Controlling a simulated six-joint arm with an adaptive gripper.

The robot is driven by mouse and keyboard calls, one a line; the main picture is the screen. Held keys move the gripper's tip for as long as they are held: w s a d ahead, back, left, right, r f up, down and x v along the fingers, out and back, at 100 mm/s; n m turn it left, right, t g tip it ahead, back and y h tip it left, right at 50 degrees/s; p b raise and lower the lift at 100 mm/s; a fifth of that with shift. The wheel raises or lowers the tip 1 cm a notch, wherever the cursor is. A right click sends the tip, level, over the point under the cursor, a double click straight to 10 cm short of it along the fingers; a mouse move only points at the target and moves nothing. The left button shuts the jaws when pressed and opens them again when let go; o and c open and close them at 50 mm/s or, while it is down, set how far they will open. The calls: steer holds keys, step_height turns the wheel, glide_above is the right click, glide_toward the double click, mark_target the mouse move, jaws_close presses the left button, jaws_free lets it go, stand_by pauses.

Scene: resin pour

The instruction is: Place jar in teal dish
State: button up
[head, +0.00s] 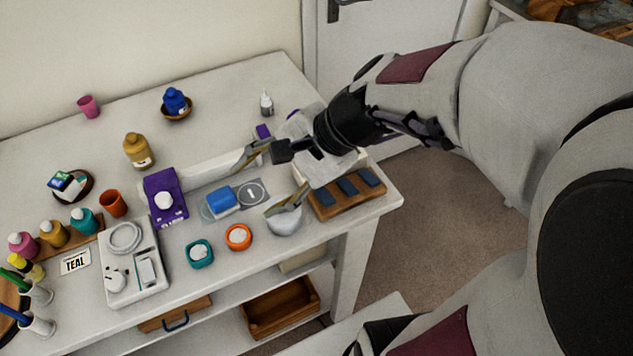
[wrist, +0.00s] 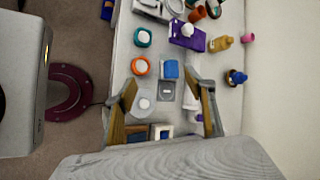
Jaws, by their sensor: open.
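A teal dish (head: 200,253) stands near the front edge of the table, with a pale round inside; it also shows in the wrist view (wrist: 143,37). An orange dish (head: 238,237) is just right of it. A pale rounded vessel (head: 284,221) stands right of the orange dish, beside one fingertip. I cannot tell for certain which of these is the jar. My gripper (head: 263,184) is open, with fingers wide apart and nothing between them. It is above the right part of the table, right of the teal dish.
A wooden tray (head: 347,191) with dark pads is under my wrist. A white tray (head: 135,261), an orange cup (head: 113,203) and several bottles stand left.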

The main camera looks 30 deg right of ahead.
steer(key=s+d+r+n+h, duration=0.4)
steer(key=s+d+n+h, duration=0.2)
steer(key=s+n, duration=0.4)
steer(key=n, duration=0.3)
steer(key=shift+s+t+h, duration=0.4)
